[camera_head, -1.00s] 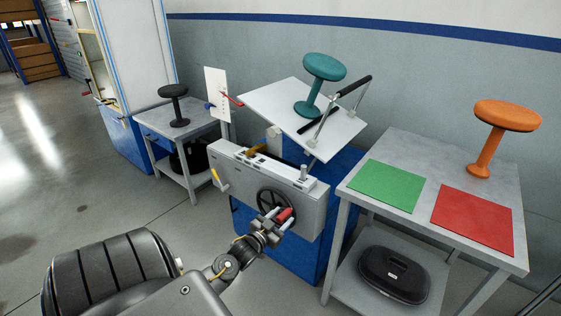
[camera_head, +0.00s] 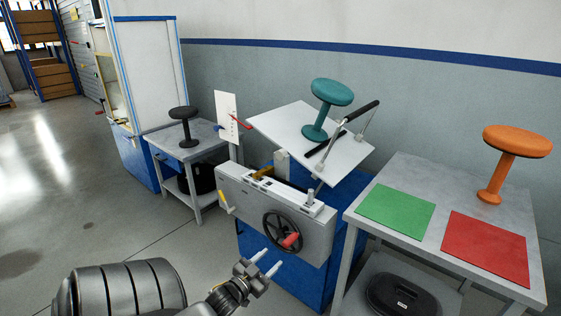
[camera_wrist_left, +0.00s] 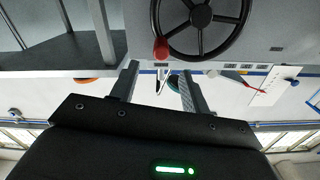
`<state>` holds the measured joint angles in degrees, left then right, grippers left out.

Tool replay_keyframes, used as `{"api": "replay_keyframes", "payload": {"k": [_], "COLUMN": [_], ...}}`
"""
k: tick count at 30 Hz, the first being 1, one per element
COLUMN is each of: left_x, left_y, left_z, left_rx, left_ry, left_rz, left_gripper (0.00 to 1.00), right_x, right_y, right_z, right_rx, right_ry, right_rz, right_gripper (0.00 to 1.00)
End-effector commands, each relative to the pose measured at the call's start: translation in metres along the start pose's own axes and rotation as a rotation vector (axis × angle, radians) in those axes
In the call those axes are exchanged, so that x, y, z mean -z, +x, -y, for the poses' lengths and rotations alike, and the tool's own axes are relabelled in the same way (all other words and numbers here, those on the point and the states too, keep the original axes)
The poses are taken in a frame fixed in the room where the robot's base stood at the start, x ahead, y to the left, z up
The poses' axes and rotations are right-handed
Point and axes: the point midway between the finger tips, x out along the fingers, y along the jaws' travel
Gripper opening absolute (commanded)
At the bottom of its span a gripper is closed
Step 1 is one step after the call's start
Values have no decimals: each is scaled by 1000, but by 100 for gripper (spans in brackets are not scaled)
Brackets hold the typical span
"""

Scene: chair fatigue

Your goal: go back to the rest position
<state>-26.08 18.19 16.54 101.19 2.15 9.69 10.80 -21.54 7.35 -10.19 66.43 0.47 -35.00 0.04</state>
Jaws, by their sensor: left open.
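My left gripper (camera_head: 264,267) is open and empty, in front of and a little below the grey machine's black handwheel (camera_head: 281,232). The wheel's red handle (camera_head: 291,240) is close beyond the fingertips, with a gap between them. In the left wrist view, the open fingers (camera_wrist_left: 157,82) point toward the red handle (camera_wrist_left: 161,49) and the wheel (camera_wrist_left: 201,28). The right gripper is not in view.
A teal stool (camera_head: 318,108) stands on the machine's white tilted plate (camera_head: 275,122). To the right, a grey table (camera_head: 398,185) carries green and red mats and an orange stool (camera_head: 505,160). A black stool (camera_head: 184,126) stands on a smaller table at left. Floor at left is clear.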

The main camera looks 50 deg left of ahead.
Motion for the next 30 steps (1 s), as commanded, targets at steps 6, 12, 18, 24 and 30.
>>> {"api": "replay_keyframes", "payload": {"k": [6,12,18,24,30], "left_x": [0,-17,-127,-249,-322], "left_y": [0,-2,-37,-127,-252], "left_z": [0,2,-14,-68,-133], "left_rx": [0,8,-11,-97,-237], "left_ry": [0,29,57,71,101], "left_rz": [0,59,353,750,1116], "left_gripper": [46,46,46,46,46], "right_x": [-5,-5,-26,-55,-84], "right_y": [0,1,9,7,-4], "right_z": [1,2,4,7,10], "right_rx": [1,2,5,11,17], "right_ry": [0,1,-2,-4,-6], "right_rz": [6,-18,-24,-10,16], "right_gripper": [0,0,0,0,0]}}
